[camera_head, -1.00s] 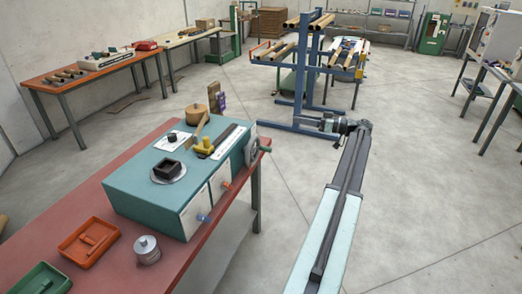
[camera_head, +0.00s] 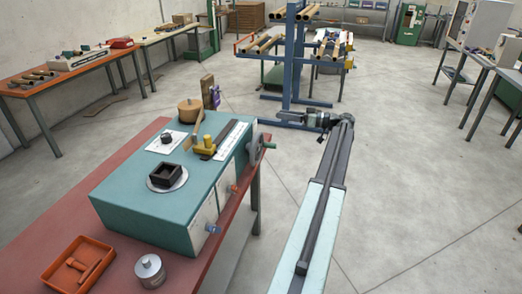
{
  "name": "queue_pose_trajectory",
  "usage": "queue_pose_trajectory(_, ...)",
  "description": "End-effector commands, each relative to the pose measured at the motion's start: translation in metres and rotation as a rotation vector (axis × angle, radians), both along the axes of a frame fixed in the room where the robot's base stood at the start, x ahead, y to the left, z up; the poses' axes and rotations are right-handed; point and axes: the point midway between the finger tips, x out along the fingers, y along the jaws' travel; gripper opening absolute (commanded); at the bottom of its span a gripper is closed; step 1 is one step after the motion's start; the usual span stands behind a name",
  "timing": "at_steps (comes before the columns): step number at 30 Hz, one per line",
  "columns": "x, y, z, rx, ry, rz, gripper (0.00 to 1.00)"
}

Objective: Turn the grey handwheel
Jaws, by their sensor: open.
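The grey handwheel (camera_head: 253,149) is on the right end of the teal winder box (camera_head: 125,200), seen nearly edge-on. My gripper (camera_head: 284,117) is at the end of my arm, beyond and slightly right of the handwheel in the picture, pointing left. It is open and looks empty, clear of the wheel. Its fingers are small and overlap the blue rack's foot in the picture.
The winder stands on a red bench (camera_head: 120,160) with an orange tray (camera_head: 57,277) and a metal canister (camera_head: 150,271). A blue rack (camera_head: 290,60) with tubes stands behind my gripper. The floor right of my arm is clear.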

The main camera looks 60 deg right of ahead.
Motion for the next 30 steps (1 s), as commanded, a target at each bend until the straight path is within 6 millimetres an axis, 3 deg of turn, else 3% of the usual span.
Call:
queue_pose_trajectory(1, 0.000, 0.000, -0.020, 0.000, 0.000, 0.000, 0.44)
queue_pose_trajectory(18, 0.000, 0.000, -0.156, 0.000, 0.000, 0.000, 0.44)
queue_pose_trajectory(30, 0.005, 0.001, -0.161, 0.000, 0.000, -0.001, 0.44)
